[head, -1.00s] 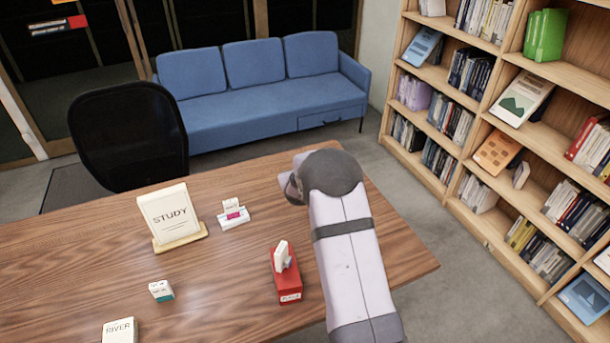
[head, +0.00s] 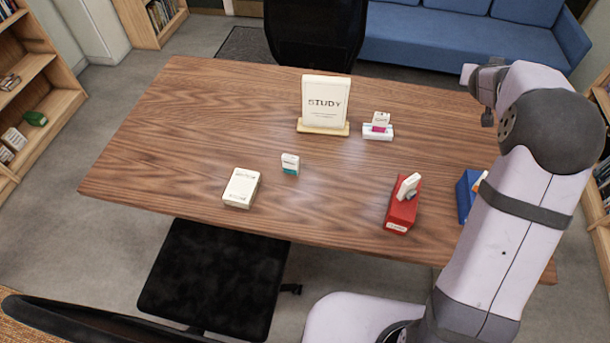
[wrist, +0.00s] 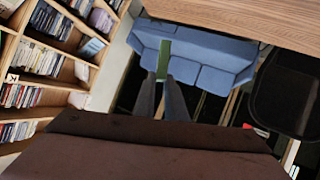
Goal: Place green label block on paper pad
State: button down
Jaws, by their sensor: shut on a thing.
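My gripper (wrist: 168,95) shows in the wrist view, its two dark fingers shut on a green block (wrist: 164,60). The block is held in the air, away from the table. In the head view my gripper is at the far right, above the table's right end, and the held block cannot be made out there. The paper pad seems to be the thick, pale pad (head: 241,188) with small print, lying flat near the table's front left. Its top is bare. My gripper is far to its right.
On the wooden table (head: 200,130) stand a small white block with a teal label (head: 290,164), a STUDY sign (head: 326,103), a pink-labelled item (head: 378,130), a red holder (head: 401,213) and a blue box (head: 466,196). The table's left part is clear.

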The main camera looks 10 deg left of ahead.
jog(key=shift+a+r, duration=0.15)
jog(key=shift+r, duration=0.4)
jog(key=a+n+t+y, duration=0.1)
jog(key=a+n+y, duration=0.15)
jog(key=a, duration=1.85)
jog(key=n+y, duration=0.4)
jog(key=y, duration=0.4)
send_over(242, 193)
jog(key=shift+g, duration=0.3)
jog(key=shift+f, duration=10.65)
